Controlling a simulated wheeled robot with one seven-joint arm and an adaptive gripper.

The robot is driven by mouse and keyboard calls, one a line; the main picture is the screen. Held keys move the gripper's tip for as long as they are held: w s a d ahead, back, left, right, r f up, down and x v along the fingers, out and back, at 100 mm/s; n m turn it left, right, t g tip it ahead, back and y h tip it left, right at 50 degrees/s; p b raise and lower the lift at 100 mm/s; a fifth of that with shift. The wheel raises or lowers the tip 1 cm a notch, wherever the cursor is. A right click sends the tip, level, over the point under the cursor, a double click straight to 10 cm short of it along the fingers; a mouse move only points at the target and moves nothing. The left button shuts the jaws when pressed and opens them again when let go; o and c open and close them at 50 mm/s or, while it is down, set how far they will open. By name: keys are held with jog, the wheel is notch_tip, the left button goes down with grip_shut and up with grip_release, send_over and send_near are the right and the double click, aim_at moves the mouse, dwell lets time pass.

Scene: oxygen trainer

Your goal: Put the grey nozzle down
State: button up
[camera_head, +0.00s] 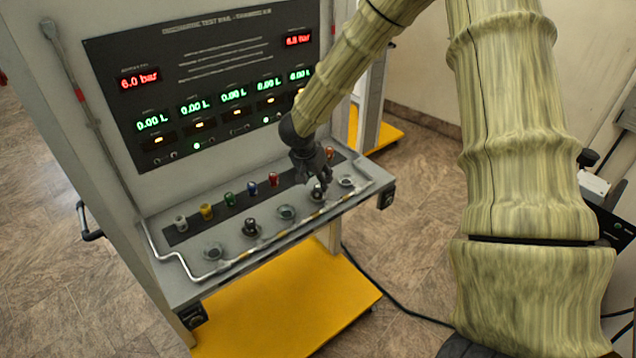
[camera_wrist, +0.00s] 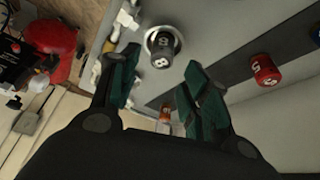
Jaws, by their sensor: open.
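A dark grey nozzle (camera_wrist: 162,48) marked 8 stands in a round ringed seat in the wrist view. In the head view it is the small dark nozzle (camera_head: 317,193) at the shelf's front row, just below my gripper (camera_head: 318,172). In the wrist view my gripper (camera_wrist: 163,65) is open, with one green-padded finger on each side of the nozzle and a visible gap to it. Whether the fingertips are level with the nozzle or above it I cannot tell.
On the test bench shelf (camera_head: 180,288), a back row holds pale, yellow, green, blue, red (camera_head: 273,180) and orange nozzles. Another dark nozzle (camera_head: 250,228) stands in the front row, beside empty seats (camera_head: 286,212). A rail edges the shelf. The display panel (camera_head: 210,80) rises behind.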

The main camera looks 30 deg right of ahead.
jog(key=b+v, duration=0.2)
jog(key=v, duration=0.7)
jog(key=shift+b, duration=0.4)
jog(key=shift+s, duration=0.1)
